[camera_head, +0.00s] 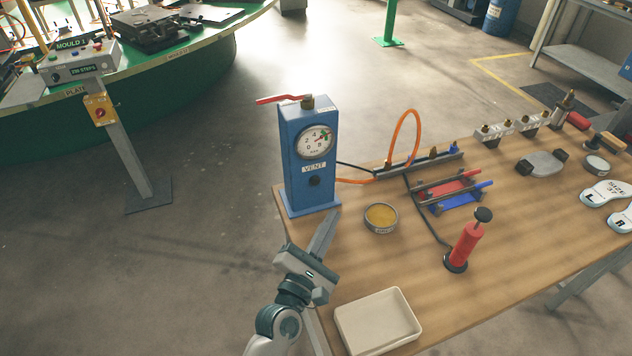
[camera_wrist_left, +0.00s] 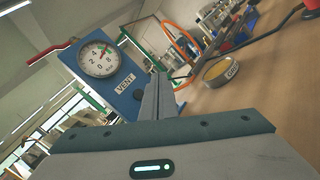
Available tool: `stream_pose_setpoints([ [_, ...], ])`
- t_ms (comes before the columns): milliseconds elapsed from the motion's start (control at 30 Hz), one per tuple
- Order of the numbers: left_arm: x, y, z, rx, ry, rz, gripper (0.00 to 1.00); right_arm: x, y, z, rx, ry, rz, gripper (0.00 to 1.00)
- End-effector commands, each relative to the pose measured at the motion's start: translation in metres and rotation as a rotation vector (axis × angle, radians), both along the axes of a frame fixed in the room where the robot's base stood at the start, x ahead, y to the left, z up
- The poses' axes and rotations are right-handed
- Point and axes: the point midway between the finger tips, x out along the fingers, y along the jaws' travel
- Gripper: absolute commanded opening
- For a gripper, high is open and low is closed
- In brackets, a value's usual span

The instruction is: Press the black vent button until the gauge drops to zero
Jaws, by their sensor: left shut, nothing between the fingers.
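The blue vent box (camera_head: 293,165) stands upright at the table's left end, with a VENT label and a round gauge (camera_head: 315,142) on its front. The gauge needle is off zero, toward the upper right of the dial; its exact reading is too small to tell. The black vent button (camera_head: 315,181) is below the label and also shows in the left wrist view (camera_wrist_left: 138,94). My left gripper (camera_head: 334,215) is shut and empty, its tips in front of and below the button, apart from it. My right gripper is out of view.
A red lever (camera_head: 283,99) sits on top of the box. A round tin (camera_head: 381,217), a red hand pump (camera_head: 466,243) and a cream tray (camera_head: 377,322) stand on the wooden table. A black hose and an orange hose (camera_head: 404,125) run behind the tin.

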Motion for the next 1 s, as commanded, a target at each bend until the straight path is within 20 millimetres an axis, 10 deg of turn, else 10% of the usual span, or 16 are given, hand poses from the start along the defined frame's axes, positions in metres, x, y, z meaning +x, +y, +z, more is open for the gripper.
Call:
stream_pose_setpoints([
  [1000,0.074,0.031,-0.001,0.001,0.001,0.000,0.00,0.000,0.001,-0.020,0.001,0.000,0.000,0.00],
])
